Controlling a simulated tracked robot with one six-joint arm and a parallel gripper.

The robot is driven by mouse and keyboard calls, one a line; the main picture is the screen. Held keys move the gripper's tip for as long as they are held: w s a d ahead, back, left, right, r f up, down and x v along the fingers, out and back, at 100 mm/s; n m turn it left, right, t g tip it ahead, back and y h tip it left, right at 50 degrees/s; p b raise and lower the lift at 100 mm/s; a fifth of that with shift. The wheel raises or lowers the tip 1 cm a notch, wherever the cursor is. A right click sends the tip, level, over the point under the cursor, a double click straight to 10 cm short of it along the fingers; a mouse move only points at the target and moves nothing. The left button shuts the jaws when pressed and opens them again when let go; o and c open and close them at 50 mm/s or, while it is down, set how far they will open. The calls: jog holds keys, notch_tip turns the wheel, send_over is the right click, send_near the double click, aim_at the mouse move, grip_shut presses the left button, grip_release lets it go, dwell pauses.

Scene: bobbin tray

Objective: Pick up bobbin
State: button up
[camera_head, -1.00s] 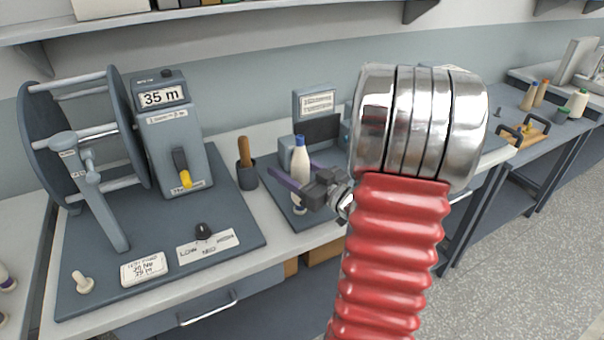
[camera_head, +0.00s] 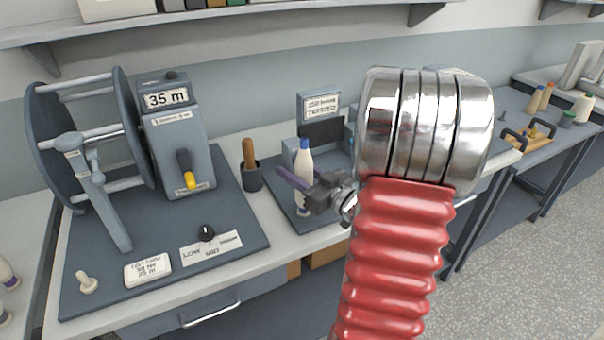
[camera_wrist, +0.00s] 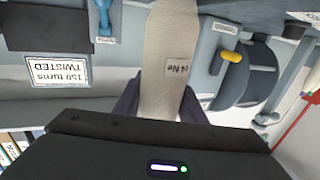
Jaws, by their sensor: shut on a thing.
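A cream bobbin with a blue tip (camera_head: 304,164) stands upright at the grey device with the display in the head view. My gripper (camera_head: 298,181) reaches in from the right with its purple fingers at the bobbin's middle, shut on it. In the wrist view the bobbin (camera_wrist: 168,60) fills the middle, a small printed label on its side, with my gripper's fingers (camera_wrist: 160,100) on either side of it. From the head view I cannot tell whether its foot still touches the grey base plate.
A reel with a 35 m counter (camera_head: 166,98) stands on the left. A dark cup with a wooden-handled tool (camera_head: 252,178) is just left of the bobbin. A display sign (camera_head: 320,106) stands behind. More bobbins (camera_head: 540,98) and a wooden tray (camera_head: 528,146) are at the far right.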

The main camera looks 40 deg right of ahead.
jog(key=shift+r, duration=0.2)
notch_tip(320, 180, up, 18)
jog(key=shift+f, duration=0.15)
dwell(0.4)
dwell(0.5)
